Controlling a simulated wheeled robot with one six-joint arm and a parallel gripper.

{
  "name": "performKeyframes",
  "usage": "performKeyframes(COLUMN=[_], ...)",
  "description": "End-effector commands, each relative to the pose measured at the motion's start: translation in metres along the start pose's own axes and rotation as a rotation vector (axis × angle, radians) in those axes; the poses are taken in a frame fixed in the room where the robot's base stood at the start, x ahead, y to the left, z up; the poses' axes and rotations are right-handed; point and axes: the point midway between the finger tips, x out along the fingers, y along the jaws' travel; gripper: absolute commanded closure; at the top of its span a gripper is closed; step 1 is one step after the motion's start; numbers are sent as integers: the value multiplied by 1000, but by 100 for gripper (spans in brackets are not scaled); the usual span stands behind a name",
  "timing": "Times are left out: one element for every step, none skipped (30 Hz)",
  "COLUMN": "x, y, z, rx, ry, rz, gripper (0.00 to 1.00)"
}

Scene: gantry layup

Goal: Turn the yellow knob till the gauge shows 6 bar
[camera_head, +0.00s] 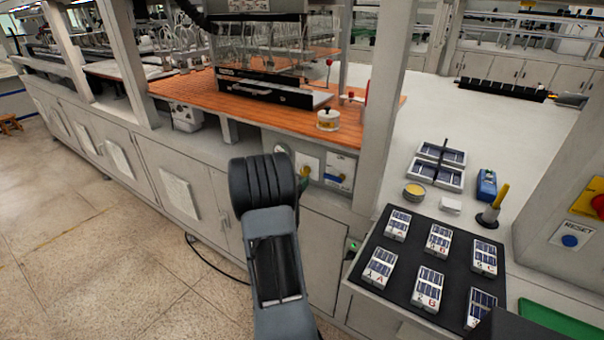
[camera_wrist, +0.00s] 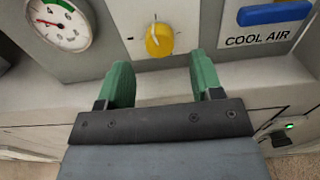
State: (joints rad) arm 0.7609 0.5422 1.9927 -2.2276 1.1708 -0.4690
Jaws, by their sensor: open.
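The yellow knob (camera_wrist: 159,40) is on an upright grey panel, at the top middle of the wrist view. It has a pale pointer mark and shows partly behind my arm in the head view (camera_head: 304,172). The round white gauge (camera_wrist: 60,22) is left of the knob, cut off by the top edge. Its red needle points left; I cannot read the exact value. My gripper (camera_wrist: 163,76) is open, its two green fingers apart and below the knob, nothing between them. The knob lies roughly in line with the gap. The arm hides the gripper in the head view.
A blue handle (camera_wrist: 273,12) above a COOL AIR label is right of the knob. An orange worktop (camera_head: 245,110) lies above the panel, with a white and yellow pot (camera_head: 328,119). A grey post (camera_head: 382,110) stands to the right. A black tray (camera_head: 395,290) holds several labelled parts.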

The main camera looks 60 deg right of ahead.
Motion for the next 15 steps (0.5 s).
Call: performKeyframes(x=[8,12,18,21,24,28,30,32,34,36,37,38,39,39,39], y=[-1,-1,-1,-1,0,0,0,0,0,0,0,0,0,0,0], z=[1,0,0,1,1,1,0,0,0,0,0,0,0,0,0], rx=[0,-1,0,0,0,0,0,-1,0,0,0,0,0,0,0], ry=[0,1,1,1,0,0,1,2,1,1,1,1,1,1,1], rz=[-2,-2,-2,-2,-2,-1,0,0,-1,-1,-1,-1,-1,-1,0], gripper=[40,40,40,40,40,40,40,40,40,40,40,40,40,40,40])
